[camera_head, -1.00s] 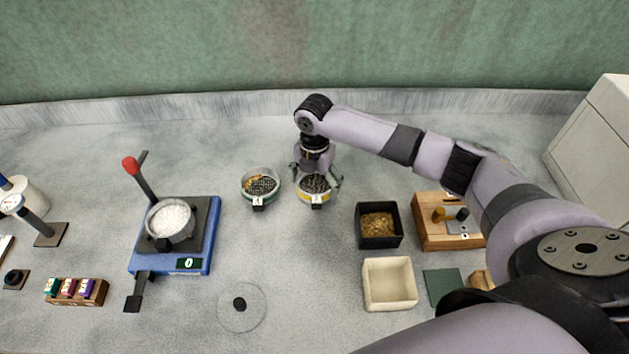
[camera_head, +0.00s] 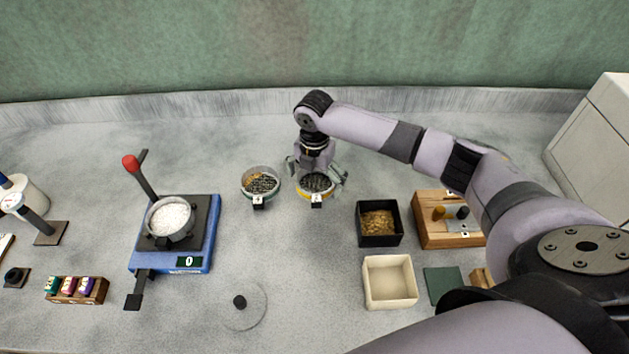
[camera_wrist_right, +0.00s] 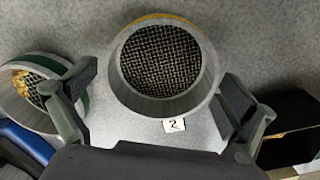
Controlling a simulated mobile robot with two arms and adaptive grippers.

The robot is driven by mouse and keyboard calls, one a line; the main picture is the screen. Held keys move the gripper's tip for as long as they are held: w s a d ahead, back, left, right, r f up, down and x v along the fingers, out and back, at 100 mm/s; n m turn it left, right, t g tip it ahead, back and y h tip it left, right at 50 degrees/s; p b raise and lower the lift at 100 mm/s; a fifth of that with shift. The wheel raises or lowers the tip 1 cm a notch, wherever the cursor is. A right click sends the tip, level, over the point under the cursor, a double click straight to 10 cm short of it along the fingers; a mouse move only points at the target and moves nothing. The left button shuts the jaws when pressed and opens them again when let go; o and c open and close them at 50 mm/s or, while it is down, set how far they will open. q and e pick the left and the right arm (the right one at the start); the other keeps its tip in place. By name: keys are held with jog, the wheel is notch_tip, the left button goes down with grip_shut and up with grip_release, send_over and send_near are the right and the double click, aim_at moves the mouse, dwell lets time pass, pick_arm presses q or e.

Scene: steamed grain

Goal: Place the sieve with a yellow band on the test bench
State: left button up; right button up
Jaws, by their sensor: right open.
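The sieve with a yellow band (camera_head: 317,193) stands on the grey bench top (camera_head: 300,260), near the middle. Its dark mesh faces up, and a small tag is on its front. It also shows in the right wrist view (camera_wrist_right: 165,60), where the tag reads 2. My right gripper (camera_head: 316,180) is over it and open, with one finger on each side of the sieve. In the right wrist view the fingers (camera_wrist_right: 158,82) stand apart from its wall. My left gripper is not in view.
A green-banded sieve (camera_head: 261,185) with grain stands close on the left. A blue device (camera_head: 205,232) carries a pan of white grains (camera_head: 169,218). A black box of grain (camera_head: 379,240), a cream tray (camera_head: 390,300) and a wooden block (camera_head: 425,235) are at right. A clear disc (camera_head: 258,315) lies in front.

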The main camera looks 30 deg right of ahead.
aim_at(315, 187)
notch_tip(315, 187, up, 12)
jog(key=b, duration=0.1)
jog(key=shift+f, duration=0.2)
dwell(0.5)
